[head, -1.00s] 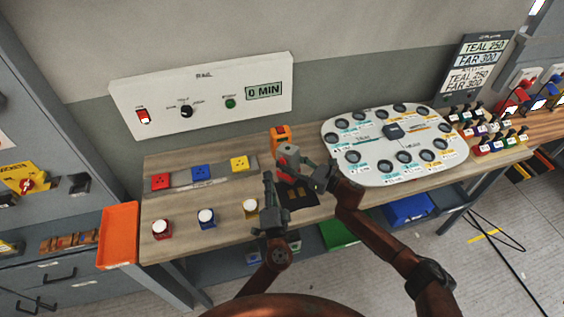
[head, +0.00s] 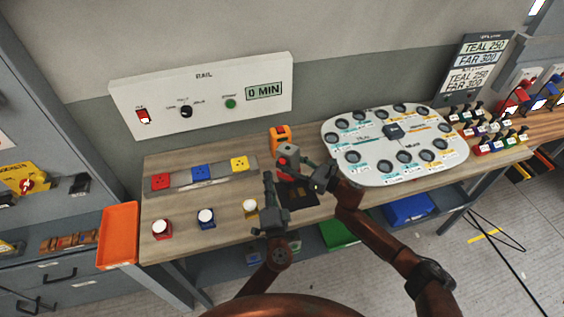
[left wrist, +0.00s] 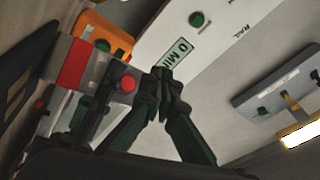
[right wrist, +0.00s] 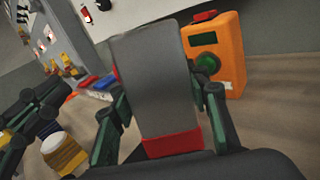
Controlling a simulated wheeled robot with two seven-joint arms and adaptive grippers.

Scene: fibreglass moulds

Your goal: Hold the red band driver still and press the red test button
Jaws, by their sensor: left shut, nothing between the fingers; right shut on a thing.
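The red band driver, a grey body (head: 287,162), stands upright at the middle of the bench. In the right wrist view its grey casing (right wrist: 165,85) and red band (right wrist: 172,143) show between my right gripper's fingers (right wrist: 160,100). My right gripper (head: 312,178) is shut on it from the right. The left wrist view shows the red band (left wrist: 75,62) and the round red test button (left wrist: 127,83). My left gripper (left wrist: 165,78) is shut and empty, its tips close beside the button; I cannot tell whether they touch. It also shows in the head view (head: 268,178).
An orange device (head: 279,137) stands just behind the driver. A dark mat (head: 298,196) lies beneath. Red, blue and yellow blocks (head: 202,174) sit on a strip at left, with white-topped pots (head: 206,217) in front. A pale oval board (head: 372,173) is at right.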

